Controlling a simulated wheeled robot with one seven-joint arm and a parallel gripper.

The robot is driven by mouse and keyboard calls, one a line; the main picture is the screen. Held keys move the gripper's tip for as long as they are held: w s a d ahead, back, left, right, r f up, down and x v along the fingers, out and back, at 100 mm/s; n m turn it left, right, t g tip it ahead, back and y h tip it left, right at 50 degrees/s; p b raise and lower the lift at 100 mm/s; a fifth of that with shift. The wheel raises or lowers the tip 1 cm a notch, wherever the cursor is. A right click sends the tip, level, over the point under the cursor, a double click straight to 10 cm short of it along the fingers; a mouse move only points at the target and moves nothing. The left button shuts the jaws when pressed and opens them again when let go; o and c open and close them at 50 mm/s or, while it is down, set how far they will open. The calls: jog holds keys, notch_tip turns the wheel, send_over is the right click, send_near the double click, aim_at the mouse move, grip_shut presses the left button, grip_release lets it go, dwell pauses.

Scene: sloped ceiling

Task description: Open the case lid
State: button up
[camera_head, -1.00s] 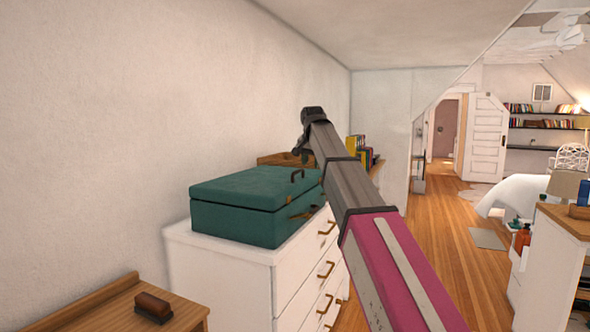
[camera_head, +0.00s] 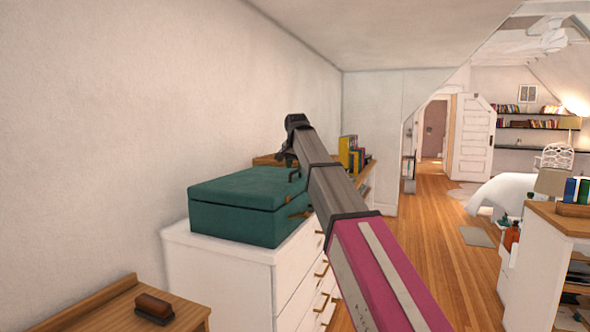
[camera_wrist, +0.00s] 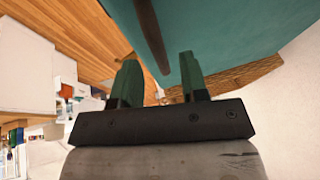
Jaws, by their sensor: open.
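The teal case (camera_head: 235,222) sits on top of a white dresser, and its lid (camera_head: 245,187) is closed. In the wrist view my gripper (camera_wrist: 160,80) is open. I cannot tell whether the fingers touch the handle or the lid.
The white dresser (camera_head: 230,258) has brass drawer pulls facing right. A wooden table (camera_head: 115,300) with a brown brush (camera_head: 154,308) is at the lower left. Colored books (camera_head: 352,152) stand behind my arm. A wall rises behind the case; wooden floor (camera_head: 430,225) is open to the right.

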jog(key=shift+w+f, duration=0.3)
jog(key=shift+f, duration=0.35)
grip_shut()
